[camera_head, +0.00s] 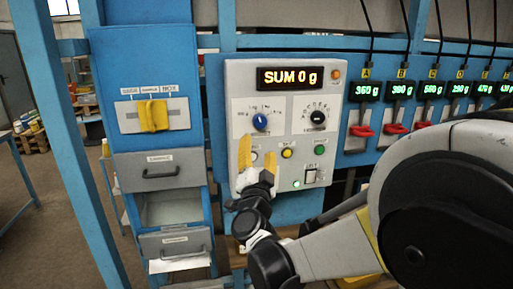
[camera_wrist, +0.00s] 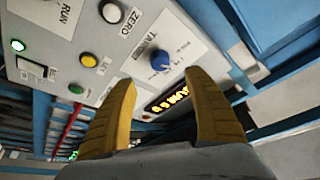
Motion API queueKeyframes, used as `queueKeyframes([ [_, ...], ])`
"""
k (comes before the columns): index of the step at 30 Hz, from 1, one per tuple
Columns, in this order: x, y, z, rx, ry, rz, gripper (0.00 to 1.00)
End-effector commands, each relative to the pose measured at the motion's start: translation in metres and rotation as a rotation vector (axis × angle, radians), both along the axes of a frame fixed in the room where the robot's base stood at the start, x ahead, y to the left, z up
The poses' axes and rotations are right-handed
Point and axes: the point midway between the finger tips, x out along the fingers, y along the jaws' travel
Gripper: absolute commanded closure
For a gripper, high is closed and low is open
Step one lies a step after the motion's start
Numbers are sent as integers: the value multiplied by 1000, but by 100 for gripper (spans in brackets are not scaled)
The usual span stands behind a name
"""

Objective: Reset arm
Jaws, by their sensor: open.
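My gripper (camera_head: 257,158) has yellow fingers, spread apart with nothing between them. In the head view it stands in front of the lower left of the light grey control panel (camera_head: 240,95). In the wrist view the open fingers (camera_wrist: 160,100) point toward the same panel, near the blue knob (camera_wrist: 162,60). I cannot tell whether a finger touches the panel. My arm (camera_head: 330,245) reaches in from the right of the head view. A white button behind the fingers is partly hidden in the head view.
Left of the panel is a blue cabinet with a yellow handle (camera_head: 153,116) and grey drawers (camera_head: 160,170).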

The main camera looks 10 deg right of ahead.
Motion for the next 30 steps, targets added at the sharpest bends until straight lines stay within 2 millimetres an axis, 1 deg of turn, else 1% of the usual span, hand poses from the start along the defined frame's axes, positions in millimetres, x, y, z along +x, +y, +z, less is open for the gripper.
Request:
queueKeyframes([
  [2, -1, 2, 1, -13, 7, 15, 39],
  [5, -8, 12, 3, -63, 43, 80, 39],
  [8, -24, 30, -3, -161, 132, 196, 39],
  [10, -45, 42, -19, -246, 231, 286, 39],
  [11, -55, 45, -29, -281, 281, 321, 39],
  [12, -71, 49, -45, -326, 353, 365, 39],
  [14, -97, 49, -73, -388, 471, 418, 39],
  [15, -117, 46, -94, -426, 557, 447, 39],
  [17, -151, 38, -129, -477, 693, 478, 39],
  [18, -174, 30, -151, -506, 784, 491, 39],
  [20, -206, 17, -180, -536, 906, 498, 39],
  [21, -226, 9, -197, -551, 981, 499, 39],
  [24, -267, -12, -228, -575, 1132, 488, 39],
  [25, -277, -16, -235, -578, 1167, 485, 39],
  [27, -295, -25, -247, -585, 1229, 476, 39],
  [30, -308, -32, -254, -587, 1276, 466, 39],
])
